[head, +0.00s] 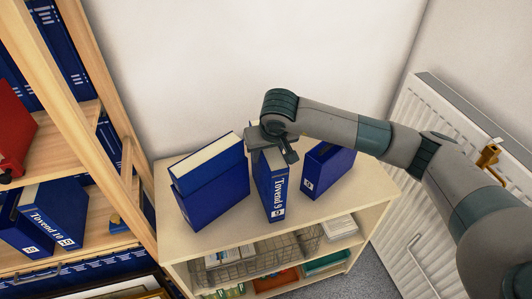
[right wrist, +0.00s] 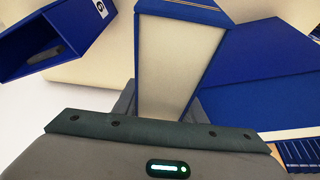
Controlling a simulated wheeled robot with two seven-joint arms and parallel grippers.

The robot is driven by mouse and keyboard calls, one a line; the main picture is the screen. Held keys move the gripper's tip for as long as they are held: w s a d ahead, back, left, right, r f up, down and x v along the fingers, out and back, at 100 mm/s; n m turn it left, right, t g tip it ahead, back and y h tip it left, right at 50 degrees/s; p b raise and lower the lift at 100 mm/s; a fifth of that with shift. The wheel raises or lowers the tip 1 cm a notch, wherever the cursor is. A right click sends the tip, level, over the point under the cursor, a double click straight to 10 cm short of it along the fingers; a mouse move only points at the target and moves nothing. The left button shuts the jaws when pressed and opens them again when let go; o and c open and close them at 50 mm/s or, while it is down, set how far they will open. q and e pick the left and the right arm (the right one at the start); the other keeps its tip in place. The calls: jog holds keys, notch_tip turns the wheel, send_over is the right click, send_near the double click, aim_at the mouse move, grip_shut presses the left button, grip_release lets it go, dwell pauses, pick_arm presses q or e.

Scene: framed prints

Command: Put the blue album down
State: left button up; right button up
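The blue album (head: 273,190), with "Tovend" and a 9-like mark on its spine, is upright on or just above the top of the low cabinet (head: 318,211); I cannot tell if it touches. My right gripper (head: 270,148) is at its upper end, fingers on either side of it. In the right wrist view the album (right wrist: 180,65) shows its pale page side between the fingers (right wrist: 160,105), and the grip looks closed on it. My left gripper is not in view.
A blue binder (head: 212,190) stands on the cabinet to the left, and another blue box file (head: 328,170) to the right. Wire baskets (head: 243,260) sit on the shelf below. A wooden shelf unit (head: 75,105) rises at left; a radiator (head: 440,130) is at right.

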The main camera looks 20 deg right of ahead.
jog(key=o, duration=0.4)
jog(key=shift+r, duration=0.25)
jog(key=b, duration=0.3)
send_near(271, 151)
jog(key=w+f, duration=0.4)
jog(key=f, duration=0.1)
jog(key=shift+w, duration=0.2)
jog(key=shift+s+r, duration=0.35)
jog(key=shift+r, duration=0.3)
